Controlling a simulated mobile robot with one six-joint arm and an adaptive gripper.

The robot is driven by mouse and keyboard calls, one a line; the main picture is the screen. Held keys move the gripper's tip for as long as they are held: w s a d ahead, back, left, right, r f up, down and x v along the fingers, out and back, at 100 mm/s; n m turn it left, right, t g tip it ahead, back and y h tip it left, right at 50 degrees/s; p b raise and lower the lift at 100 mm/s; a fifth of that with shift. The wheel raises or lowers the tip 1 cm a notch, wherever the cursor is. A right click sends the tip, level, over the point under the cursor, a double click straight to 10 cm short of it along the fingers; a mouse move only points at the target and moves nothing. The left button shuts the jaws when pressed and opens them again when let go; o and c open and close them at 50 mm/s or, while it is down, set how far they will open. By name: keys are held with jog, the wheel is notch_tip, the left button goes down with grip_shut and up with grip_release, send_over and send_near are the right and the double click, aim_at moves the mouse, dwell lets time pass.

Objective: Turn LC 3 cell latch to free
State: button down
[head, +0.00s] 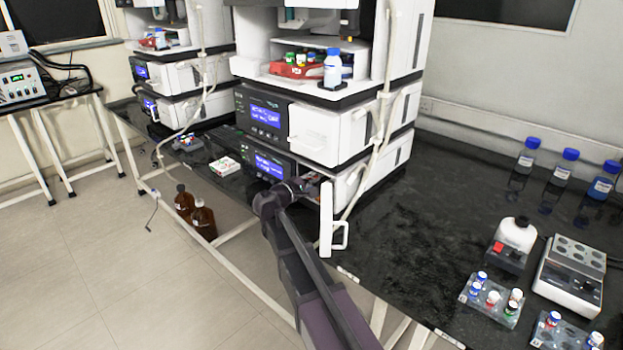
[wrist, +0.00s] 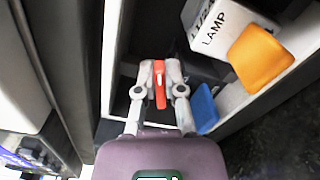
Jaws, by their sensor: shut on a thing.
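The red-orange latch (wrist: 160,88) shows in the wrist view as a narrow lever between my gripper's fingertips. My gripper (wrist: 159,70) is shut on it, with one grey finger on each side. The latch sits inside an open white-framed compartment of the lower instrument module. In the head view my arm reaches into the lowest module (head: 345,190) of the nearer stack, and the latch and my fingertips cannot be made out there. The module's white door (head: 326,222) stands open beside my arm.
In the wrist view a white block marked LAMP (wrist: 212,36), an orange tab (wrist: 261,55) and a blue tab (wrist: 204,107) lie close right of my gripper. Vials in racks (head: 490,297) and blue-capped bottles (head: 563,172) stand on the bench at right.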

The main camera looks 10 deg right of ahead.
jog(key=shift+s+d, duration=0.1)
jog(key=shift+d, duration=0.05)
jog(key=c, duration=0.7)
grip_release()
jog(key=shift+c, duration=0.2)
jog(key=shift+a, duration=0.2)
jog(key=v, duration=0.7)
jog(key=shift+s+a, duration=0.25)
